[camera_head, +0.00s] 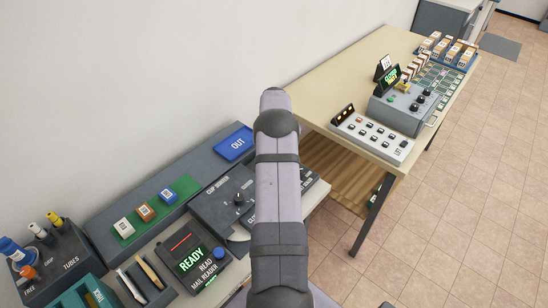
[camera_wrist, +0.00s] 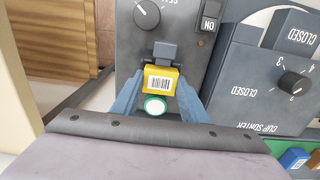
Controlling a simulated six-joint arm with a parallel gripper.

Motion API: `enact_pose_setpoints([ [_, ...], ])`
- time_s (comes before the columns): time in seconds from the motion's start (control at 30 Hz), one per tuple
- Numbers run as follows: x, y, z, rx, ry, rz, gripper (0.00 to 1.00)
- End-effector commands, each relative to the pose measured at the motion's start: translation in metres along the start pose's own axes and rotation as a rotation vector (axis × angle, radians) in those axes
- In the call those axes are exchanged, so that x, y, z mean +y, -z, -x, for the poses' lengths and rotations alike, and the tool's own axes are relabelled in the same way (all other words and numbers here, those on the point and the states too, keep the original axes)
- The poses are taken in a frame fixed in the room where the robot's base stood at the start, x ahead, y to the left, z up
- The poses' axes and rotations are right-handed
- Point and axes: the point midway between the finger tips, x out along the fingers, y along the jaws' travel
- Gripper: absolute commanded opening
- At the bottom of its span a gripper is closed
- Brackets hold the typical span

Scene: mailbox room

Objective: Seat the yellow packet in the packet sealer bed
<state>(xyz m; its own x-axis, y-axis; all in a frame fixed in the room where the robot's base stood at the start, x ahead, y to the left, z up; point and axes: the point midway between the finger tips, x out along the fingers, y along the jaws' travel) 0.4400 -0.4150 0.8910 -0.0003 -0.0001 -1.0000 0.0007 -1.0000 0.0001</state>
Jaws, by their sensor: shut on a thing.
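In the wrist view, the yellow packet (camera_wrist: 160,71), with a barcode label on its face, is between the blue fingers of my gripper (camera_wrist: 161,84). My gripper is shut on it. The packet is over the grey panel of a machine (camera_wrist: 137,47) with a knob and an ON switch, which looks like the packet sealer. A dark block touches or overlaps the packet's upper edge. I cannot tell whether the packet rests in the bed or is held above it. In the head view my arm hides the packet, my gripper and most of this machine.
A cup sorter (camera_wrist: 257,82) with a knob and CLOSED labels stands right of the machine. A green-rimmed white disc (camera_wrist: 155,106) lies below the packet. In the head view, a mail reader (camera_head: 193,262) shows READY, a blue OUT tray (camera_head: 234,143) lies behind, and another table (camera_head: 345,82) stands right.

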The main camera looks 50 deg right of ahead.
Motion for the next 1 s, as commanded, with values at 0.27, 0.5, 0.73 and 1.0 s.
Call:
enact_pose_setpoints([
  [0.27, 0.0001, 0.0001, -0.0084, 0.000, 0.000, 0.000, 0.18],
  [0.5, 0.0001, 0.0002, -0.0085, 0.000, 0.000, 0.000, 0.18],
  [0.73, 0.0001, 0.0001, -0.0085, 0.000, 0.000, 0.000, 0.59],
  [1.0, 0.0000, 0.0000, -0.0087, 0.000, 0.000, 0.000, 0.71],
])
